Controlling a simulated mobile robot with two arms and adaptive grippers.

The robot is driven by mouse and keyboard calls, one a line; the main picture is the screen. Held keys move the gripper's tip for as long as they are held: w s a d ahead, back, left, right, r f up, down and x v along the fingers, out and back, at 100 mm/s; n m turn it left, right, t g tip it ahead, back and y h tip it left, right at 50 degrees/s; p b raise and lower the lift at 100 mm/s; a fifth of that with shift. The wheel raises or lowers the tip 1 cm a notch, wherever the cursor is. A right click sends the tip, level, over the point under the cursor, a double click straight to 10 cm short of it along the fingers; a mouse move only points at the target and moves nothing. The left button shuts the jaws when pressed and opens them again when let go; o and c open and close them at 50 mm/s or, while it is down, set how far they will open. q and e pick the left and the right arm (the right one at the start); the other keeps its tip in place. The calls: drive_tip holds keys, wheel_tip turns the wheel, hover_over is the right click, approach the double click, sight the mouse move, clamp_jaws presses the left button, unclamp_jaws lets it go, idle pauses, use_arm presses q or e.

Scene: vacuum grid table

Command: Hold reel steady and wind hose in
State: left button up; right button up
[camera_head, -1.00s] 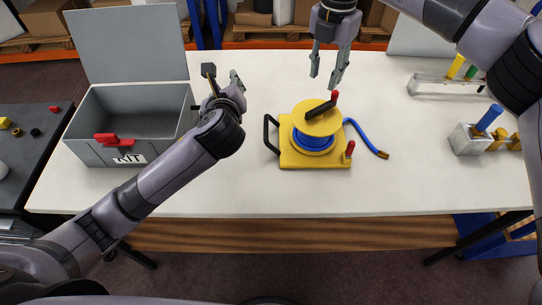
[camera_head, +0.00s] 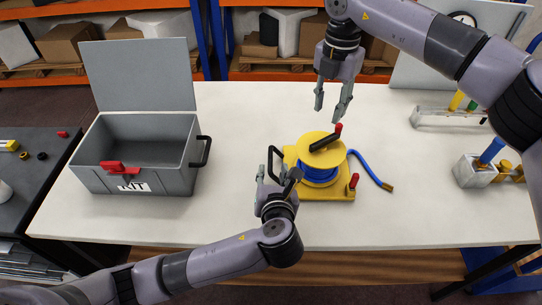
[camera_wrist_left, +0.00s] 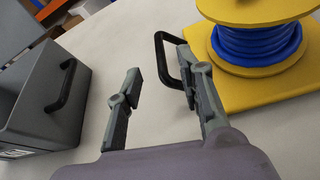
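The yellow hose reel (camera_head: 325,194) stands on the table with blue hose (camera_head: 319,174) wound on its drum. A black crank with a red knob (camera_head: 338,128) sits on top, and a second red knob (camera_head: 353,181) stands on the base. The hose's loose end (camera_head: 368,170) trails right to a brass tip. A black handle (camera_head: 272,163) sticks out on the reel's left side. My right gripper (camera_head: 333,104) is open and empty above and behind the reel.
A grey open box (camera_head: 180,180) with a red latch and black handle stands at the left. A clamp block with a blue handle (camera_head: 478,172) and a metal rail (camera_head: 440,118) are at the right. The table (camera_head: 240,120) is bare between box and reel.

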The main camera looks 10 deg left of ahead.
sight(271, 158)
use_arm(q)
drive_tip(key=x, duration=1)
drive_tip(key=shift+w+f, duration=0.15)
drive_tip(key=shift+w, duration=0.15)
drive_tip(key=shift+c, duration=0.2)
clamp_jaws()
idle(0.4)
